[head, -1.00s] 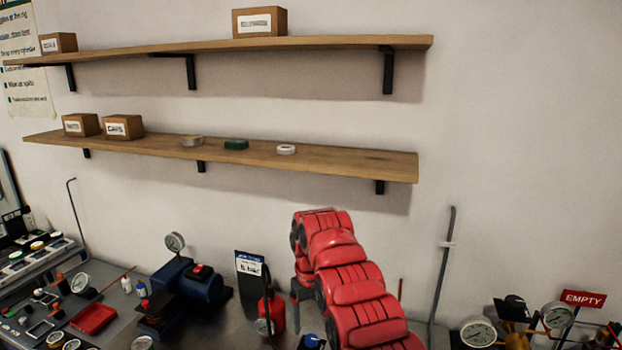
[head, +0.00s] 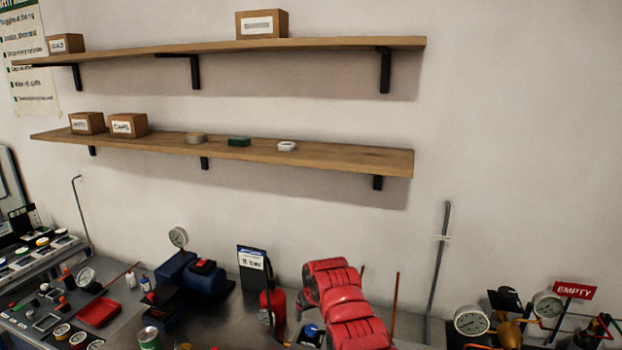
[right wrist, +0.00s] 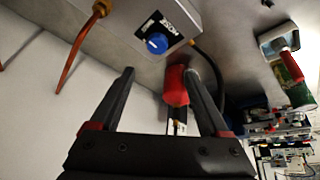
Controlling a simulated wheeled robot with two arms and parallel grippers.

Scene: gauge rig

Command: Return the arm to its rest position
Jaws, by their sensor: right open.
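My right arm (head: 345,305) shows as red segments rising from the bottom edge of the head view, in front of the bench. Its gripper is mostly hidden behind the arm there. In the right wrist view my right gripper (right wrist: 160,74) has its two dark fingers spread apart, with nothing held between them. Beyond the fingers are a red cylinder (right wrist: 176,88) and a grey box with a blue knob (right wrist: 157,43). I cannot tell how far these are from the fingertips. My left gripper is not in view.
The bench holds a blue pump-like device (head: 190,278), a red tray (head: 98,312), a sign card (head: 252,262) and a gauge rig with an EMPTY sign (head: 575,291) at the right. Two wall shelves (head: 350,158) hang above. The wall space between arm and shelves is clear.

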